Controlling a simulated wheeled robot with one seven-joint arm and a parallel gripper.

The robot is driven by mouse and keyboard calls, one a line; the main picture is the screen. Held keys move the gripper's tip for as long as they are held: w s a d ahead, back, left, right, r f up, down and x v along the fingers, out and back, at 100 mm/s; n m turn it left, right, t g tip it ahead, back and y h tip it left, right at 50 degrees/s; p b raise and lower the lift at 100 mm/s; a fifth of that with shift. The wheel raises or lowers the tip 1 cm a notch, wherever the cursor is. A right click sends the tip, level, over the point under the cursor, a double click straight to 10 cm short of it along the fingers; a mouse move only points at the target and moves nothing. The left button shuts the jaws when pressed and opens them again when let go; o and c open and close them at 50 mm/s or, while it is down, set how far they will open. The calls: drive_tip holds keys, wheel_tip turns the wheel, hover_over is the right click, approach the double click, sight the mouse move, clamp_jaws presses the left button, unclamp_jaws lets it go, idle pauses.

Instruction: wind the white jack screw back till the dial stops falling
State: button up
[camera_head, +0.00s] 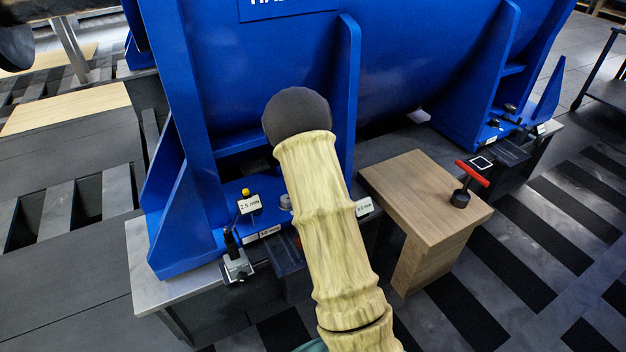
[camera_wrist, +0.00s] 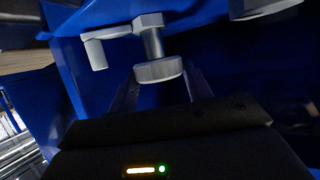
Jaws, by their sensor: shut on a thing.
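The white jack screw (camera_wrist: 158,70) shows in the wrist view as a pale round head below a shaft and a hex nut, beside a blue wall. My gripper (camera_wrist: 160,82) has a finger on each side of that head and is shut on it. In the head view my arm covers the gripper and most of that spot. A dial stand (camera_head: 237,265) with a clamp-like base is at the left front of the blue motor (camera_head: 265,90). A tag above it (camera_head: 250,204) appears to read 2.5 mm. I cannot make out a dial needle.
A second tag (camera_head: 365,206) is just right of my arm, too small to read surely. A wooden block (camera_head: 425,195) to the right carries a red-handled tool (camera_head: 470,178). The motor's ribs and feet crowd the spot. Slatted floor (camera_head: 550,240) lies open at right.

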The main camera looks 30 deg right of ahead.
drive_tip(key=n+y, duration=0.1)
drive_tip(key=n+y+p, duration=0.2)
drive_tip(key=y, duration=0.1)
drive_tip(key=shift+s+d+r+n+t, duration=0.1)
drive_tip(key=shift+d+r+n+t, duration=0.05)
drive_tip(key=shift+d+n+t, duration=0.2)
drive_tip(key=shift+n+y+p, duration=0.85)
drive_tip(key=shift+n+y, duration=0.2)
drive_tip(key=shift+y, duration=0.25)
drive_tip(key=shift+y, duration=0.3)
drive_tip(key=o, duration=1)
drive_tip(key=p+v, duration=0.6)
drive_tip(key=v, duration=1.1)
drive_tip(key=shift+s, duration=0.1)
